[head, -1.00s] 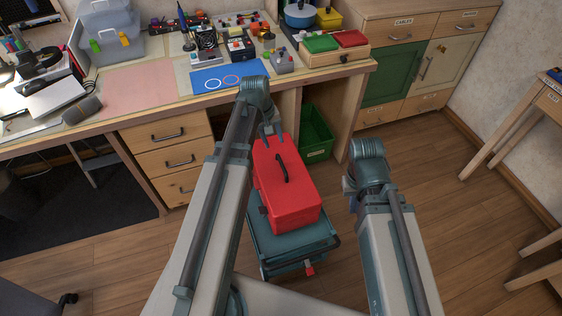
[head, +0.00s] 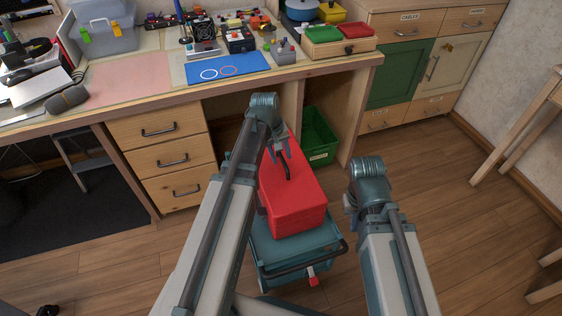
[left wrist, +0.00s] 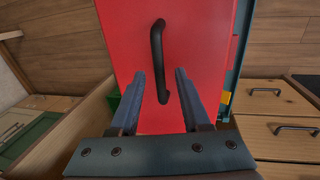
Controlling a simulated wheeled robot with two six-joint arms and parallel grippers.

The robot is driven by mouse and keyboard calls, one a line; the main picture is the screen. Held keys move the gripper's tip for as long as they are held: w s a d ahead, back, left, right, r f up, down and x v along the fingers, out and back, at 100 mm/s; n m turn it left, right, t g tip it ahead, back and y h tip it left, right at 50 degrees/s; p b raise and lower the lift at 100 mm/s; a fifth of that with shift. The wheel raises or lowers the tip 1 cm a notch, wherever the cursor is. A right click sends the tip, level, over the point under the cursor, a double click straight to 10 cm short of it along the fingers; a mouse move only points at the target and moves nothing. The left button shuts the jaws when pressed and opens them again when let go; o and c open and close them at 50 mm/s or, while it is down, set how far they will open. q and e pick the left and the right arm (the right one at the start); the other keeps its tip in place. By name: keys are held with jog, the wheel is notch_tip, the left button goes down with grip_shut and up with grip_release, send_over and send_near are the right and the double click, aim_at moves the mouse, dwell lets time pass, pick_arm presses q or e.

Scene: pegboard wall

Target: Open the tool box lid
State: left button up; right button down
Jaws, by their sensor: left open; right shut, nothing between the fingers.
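The red tool box (head: 297,205) sits on a teal cart with its lid shut. A dark handle (head: 286,166) stands on the lid. In the left wrist view the lid (left wrist: 190,60) fills the middle and the handle (left wrist: 158,60) runs up it, its near end between my fingers. My left gripper (head: 278,154) is open above the far part of the lid; its fingers (left wrist: 160,88) show on either side of the handle's near end. I cannot tell whether they touch it. My right gripper (head: 350,208) is right of the box, shut and empty, mostly hidden by its wrist.
The teal cart (head: 290,268) stands on the wood floor below the workbench. A green bin (head: 320,140) is behind the box, under the bench. Wooden drawers (head: 165,150) are to the left. Floor to the right is clear.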

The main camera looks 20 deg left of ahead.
pick_arm(q)
jog(key=shift+f, duration=0.1)
grip_shut()
dwell(1.4)
